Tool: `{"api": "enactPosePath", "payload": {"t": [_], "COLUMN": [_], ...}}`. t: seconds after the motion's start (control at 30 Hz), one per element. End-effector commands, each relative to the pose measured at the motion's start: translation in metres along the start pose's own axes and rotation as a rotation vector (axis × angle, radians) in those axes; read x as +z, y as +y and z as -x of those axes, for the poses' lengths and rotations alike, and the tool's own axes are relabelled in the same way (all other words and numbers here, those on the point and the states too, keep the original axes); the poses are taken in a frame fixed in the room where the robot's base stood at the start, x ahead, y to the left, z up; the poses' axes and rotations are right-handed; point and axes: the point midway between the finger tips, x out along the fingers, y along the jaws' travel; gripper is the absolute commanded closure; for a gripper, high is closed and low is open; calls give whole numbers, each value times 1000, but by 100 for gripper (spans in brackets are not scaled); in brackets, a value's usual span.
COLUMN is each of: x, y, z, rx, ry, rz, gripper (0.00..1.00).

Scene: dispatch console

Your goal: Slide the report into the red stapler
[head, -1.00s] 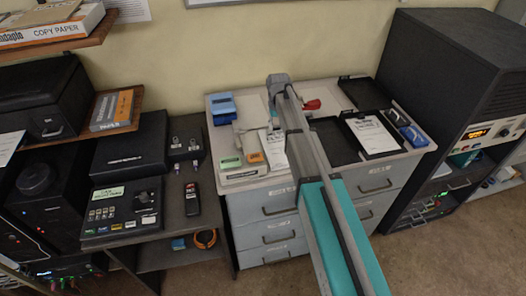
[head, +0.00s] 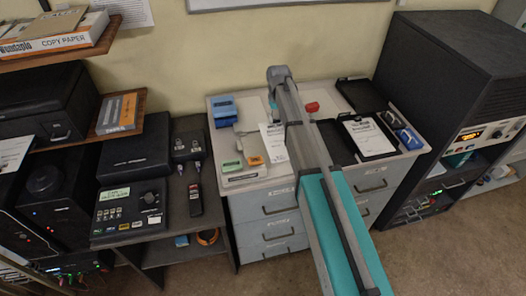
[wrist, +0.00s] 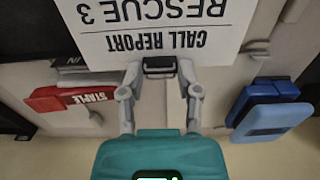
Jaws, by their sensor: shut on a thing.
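My gripper (wrist: 158,68) is shut on the near edge of the report (wrist: 155,30), a white sheet reading "CALL REPORT" and "RESCUE 3", upside down in the wrist view. The report (head: 274,143) also shows in the head view, left of my arm, over the left part of the desk top. The red stapler (wrist: 72,97), marked "STAPLE", lies left of my gripper in the wrist view, apart from the report. In the head view the stapler (head: 312,107) shows just right of my arm, which hides part of it. My arm mostly hides the gripper in the head view.
Blue objects (head: 224,108) stand at the desk's back left; one blue block (wrist: 268,105) is right of my gripper in the wrist view. Green (head: 232,166) and orange (head: 256,160) blocks sit at front left. Black trays (head: 362,95) fill the right side, one holding a clipboard-like sheet (head: 369,135).

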Motion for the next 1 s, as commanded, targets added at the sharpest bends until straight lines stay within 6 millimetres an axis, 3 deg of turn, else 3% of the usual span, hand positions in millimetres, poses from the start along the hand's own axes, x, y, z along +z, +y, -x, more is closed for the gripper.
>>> {"api": "enactPosePath", "payload": {"t": [0.23,0.77,1.0], "x": [0,0,0], "y": [0,0,0], "z": [16,19,38], "rx": [0,0,0], "ry": [0,0,0], "rz": [0,0,0], "gripper": [100,100,100]}}
